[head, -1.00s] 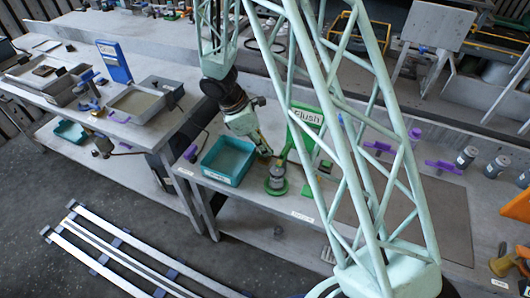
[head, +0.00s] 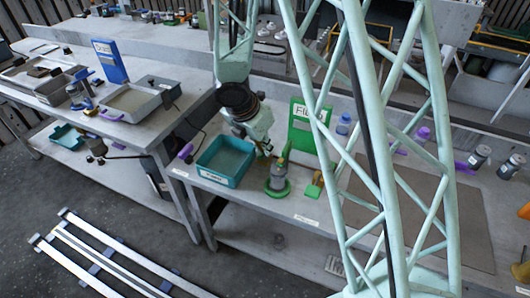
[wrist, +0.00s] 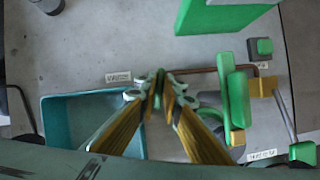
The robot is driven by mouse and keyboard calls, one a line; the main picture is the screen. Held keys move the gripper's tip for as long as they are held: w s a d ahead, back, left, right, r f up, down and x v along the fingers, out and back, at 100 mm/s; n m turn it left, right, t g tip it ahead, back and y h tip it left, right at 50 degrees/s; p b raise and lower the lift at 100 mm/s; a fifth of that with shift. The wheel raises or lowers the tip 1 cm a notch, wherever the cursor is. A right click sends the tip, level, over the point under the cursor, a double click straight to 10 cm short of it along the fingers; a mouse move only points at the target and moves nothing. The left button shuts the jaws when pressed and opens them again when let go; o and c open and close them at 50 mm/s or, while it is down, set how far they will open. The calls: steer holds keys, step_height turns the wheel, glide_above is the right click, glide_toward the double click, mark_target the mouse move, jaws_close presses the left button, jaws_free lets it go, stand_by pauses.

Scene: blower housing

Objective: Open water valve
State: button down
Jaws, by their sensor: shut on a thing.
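My gripper (wrist: 156,82) is in the middle of the wrist view. Its two yellow-padded fingers meet at the tips, shut on a small part taken as the water valve's handle, which is mostly hidden between them. A thin brown pipe (wrist: 208,70) runs from the fingertips to the right. In the head view my gripper (head: 266,149) is low over the bench, in front of the green Flush sign (head: 302,130) and beside the green-based cylinder fixture (head: 278,183). The fixture's green upright (wrist: 238,98) stands right of my fingers in the wrist view.
A teal tray (head: 206,177) lies just left of my gripper; its rim also shows in the wrist view (wrist: 62,100). A small green-topped block (wrist: 262,47) stands at the right. Bottles (head: 480,156) and purple-handled parts stand farther right on the bench.

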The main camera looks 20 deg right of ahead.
mark_target(260, 156)
steer(key=shift+n+b, duration=0.35)
steer(key=shift+n, duration=0.15)
steer(key=c, duration=2.8)
jaws_free()
steer(key=shift+y, duration=0.3)
steer(key=shift+r, duration=0.15)
steer(key=shift+v, duration=3.9)
steer(key=shift+s+a, duration=0.1)
steer(key=shift+s, duration=0.05)
